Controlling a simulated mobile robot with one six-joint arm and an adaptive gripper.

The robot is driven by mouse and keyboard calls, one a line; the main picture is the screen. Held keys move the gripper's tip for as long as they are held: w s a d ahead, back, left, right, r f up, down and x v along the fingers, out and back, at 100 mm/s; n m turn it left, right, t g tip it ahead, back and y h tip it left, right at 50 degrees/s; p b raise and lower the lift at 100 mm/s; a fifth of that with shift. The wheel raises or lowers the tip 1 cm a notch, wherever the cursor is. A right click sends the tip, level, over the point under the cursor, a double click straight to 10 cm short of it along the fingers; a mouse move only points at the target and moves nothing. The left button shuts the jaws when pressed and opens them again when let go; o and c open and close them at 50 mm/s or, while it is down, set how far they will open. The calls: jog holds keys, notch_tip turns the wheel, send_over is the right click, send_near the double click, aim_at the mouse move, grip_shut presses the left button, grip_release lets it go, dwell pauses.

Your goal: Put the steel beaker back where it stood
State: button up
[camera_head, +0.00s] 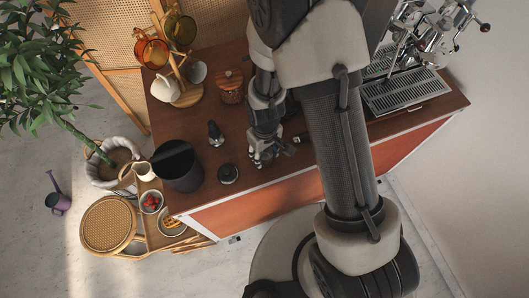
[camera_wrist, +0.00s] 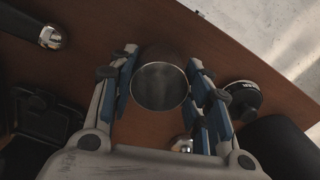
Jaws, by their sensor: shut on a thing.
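The steel beaker (camera_wrist: 161,86) is between the two fingers of my gripper (camera_wrist: 163,92) in the wrist view. I look down into its round open mouth; its rim is bright and its inside grey. The fingers with blue pads are shut on it from both sides. In the head view my gripper (camera_head: 262,158) is over the front part of the wooden counter (camera_head: 205,205). The beaker cannot be made out clearly there. Whether its base touches the counter cannot be told.
A black round puck-like tool (camera_head: 228,174) and a black bin (camera_head: 178,167) stand left of my gripper. A small dark tool with a shiny base (camera_head: 215,133) stands behind them. A glass jar (camera_head: 231,87) and mug stand (camera_head: 187,95) are farther back. The espresso machine (camera_head: 405,92) is right.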

jog(key=shift+f, duration=0.2)
jog(key=o, duration=1.1)
jog(key=shift+r, duration=0.1)
jog(key=d+r+m+t+p, duration=0.1)
jog(key=d+r+m+p, duration=0.15)
jog(key=r, duration=1.95)
jog(key=s+d+r+m+t, duration=0.1)
jog(key=s+d+r, duration=0.1)
jog(key=s+r, duration=0.2)
jog(key=s+d+r+m+t, duration=0.1)
jog(key=s+d+r, duration=0.2)
jog(key=s+r, duration=0.2)
jog(key=s+d+r+m+t, duration=0.1)
jog(key=s+d+r, duration=0.2)
jog(key=s+r, duration=0.1)
jog(key=shift+s+d+r+m+t, duration=0.15)
jog(key=shift+r+m+t, duration=0.2)
jog(key=shift+r, duration=0.45)
